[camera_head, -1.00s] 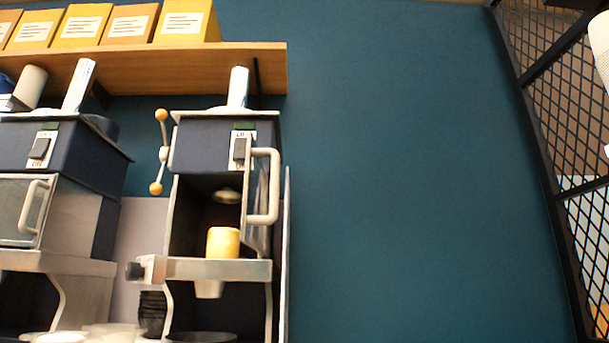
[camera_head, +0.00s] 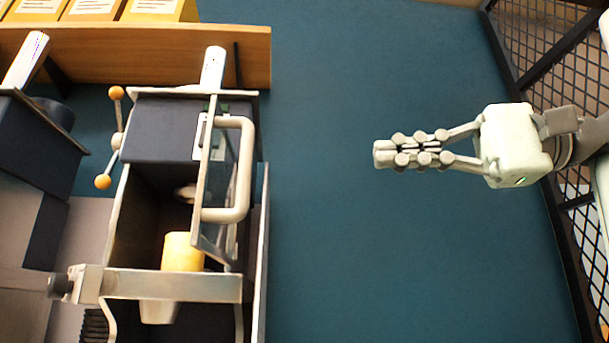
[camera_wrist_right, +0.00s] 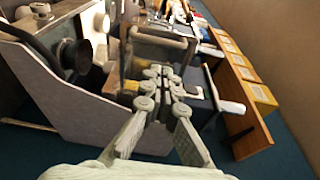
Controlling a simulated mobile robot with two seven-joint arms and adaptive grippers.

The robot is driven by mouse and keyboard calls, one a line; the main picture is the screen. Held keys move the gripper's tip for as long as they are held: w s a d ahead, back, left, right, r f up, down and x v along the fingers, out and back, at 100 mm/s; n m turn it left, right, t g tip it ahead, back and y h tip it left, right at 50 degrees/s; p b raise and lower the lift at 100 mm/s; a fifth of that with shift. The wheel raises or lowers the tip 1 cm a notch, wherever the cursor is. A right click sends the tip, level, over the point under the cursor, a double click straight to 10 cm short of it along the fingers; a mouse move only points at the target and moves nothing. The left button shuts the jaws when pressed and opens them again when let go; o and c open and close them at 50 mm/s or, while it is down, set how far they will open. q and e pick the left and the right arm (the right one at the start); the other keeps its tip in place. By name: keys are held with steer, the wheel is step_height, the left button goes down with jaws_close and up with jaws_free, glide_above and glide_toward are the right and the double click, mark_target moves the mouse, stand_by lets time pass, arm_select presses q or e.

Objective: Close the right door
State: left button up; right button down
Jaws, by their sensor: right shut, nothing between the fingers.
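The right door (camera_head: 216,185) is a dark, thin panel on the front of the dark blue machine (camera_head: 165,130). It stands open, swung out on the machine's right side, with a thick pale handle (camera_head: 241,165). My right gripper (camera_head: 380,154) comes in from the right, its fingers shut and empty. It is apart from the handle, to its right in the picture. The right wrist view also shows the shut fingers (camera_wrist_right: 158,72) pointing towards the machines. My left gripper is not in view.
A yellow container (camera_head: 182,252) sits inside the open machine. A wooden shelf (camera_head: 150,55) with yellow boxes is above. Another dark machine (camera_head: 35,145) stands at the left. A black mesh partition (camera_head: 560,70) is at the right.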

steer(key=p, duration=0.1)
glide_toward(241, 195)
steer(key=w+a+r, duration=0.2)
steer(key=a+r, duration=0.2)
steer(key=a, duration=0.2)
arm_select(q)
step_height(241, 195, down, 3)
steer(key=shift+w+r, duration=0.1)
arm_select(e)
steer(key=shift+w+r, duration=0.1)
steer(key=shift+w, duration=0.1)
steer(key=shift+d, duration=0.1)
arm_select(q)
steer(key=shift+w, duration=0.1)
